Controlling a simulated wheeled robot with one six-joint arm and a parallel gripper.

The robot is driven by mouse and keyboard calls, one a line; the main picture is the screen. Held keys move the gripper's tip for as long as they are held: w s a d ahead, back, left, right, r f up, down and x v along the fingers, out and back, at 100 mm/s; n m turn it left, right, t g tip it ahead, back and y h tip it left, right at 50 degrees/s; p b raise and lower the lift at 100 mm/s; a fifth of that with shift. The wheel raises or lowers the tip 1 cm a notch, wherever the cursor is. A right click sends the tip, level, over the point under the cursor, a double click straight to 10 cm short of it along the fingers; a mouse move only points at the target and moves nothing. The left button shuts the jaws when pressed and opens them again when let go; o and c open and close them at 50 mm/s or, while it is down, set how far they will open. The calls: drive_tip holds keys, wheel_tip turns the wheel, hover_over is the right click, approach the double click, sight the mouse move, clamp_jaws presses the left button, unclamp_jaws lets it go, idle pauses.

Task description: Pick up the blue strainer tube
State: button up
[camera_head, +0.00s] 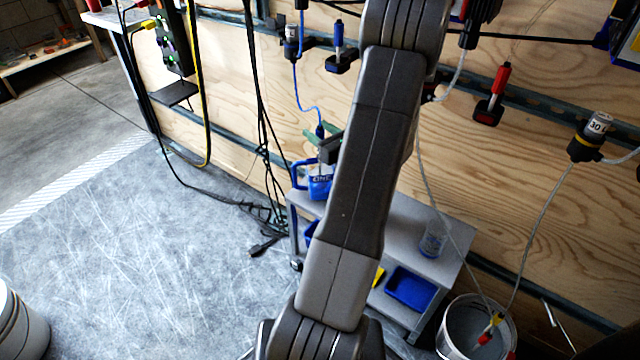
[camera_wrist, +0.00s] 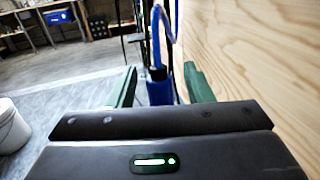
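The blue strainer tube (camera_head: 320,131) hangs at the end of a blue hose, in front of the plywood wall and above the blue container (camera_head: 320,186). In the wrist view the blue strainer tube (camera_wrist: 160,91) stands upright between the two green fingers of my gripper (camera_wrist: 162,86). Gaps show on both sides of it, wider on the left, so the gripper is open. In the head view my gripper (camera_head: 317,146) is at the tube, partly hidden behind my arm. The tube's lower end is hidden in the wrist view by the gripper body.
A grey cart (camera_head: 402,218) with a clear cup (camera_head: 432,240) and a blue tray (camera_head: 411,288) stands below. A white bucket (camera_head: 462,310) with hoses is at the right. Black cables (camera_head: 262,130) hang left of the tube. The plywood wall (camera_wrist: 262,60) is close on the right.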

clamp_jaws()
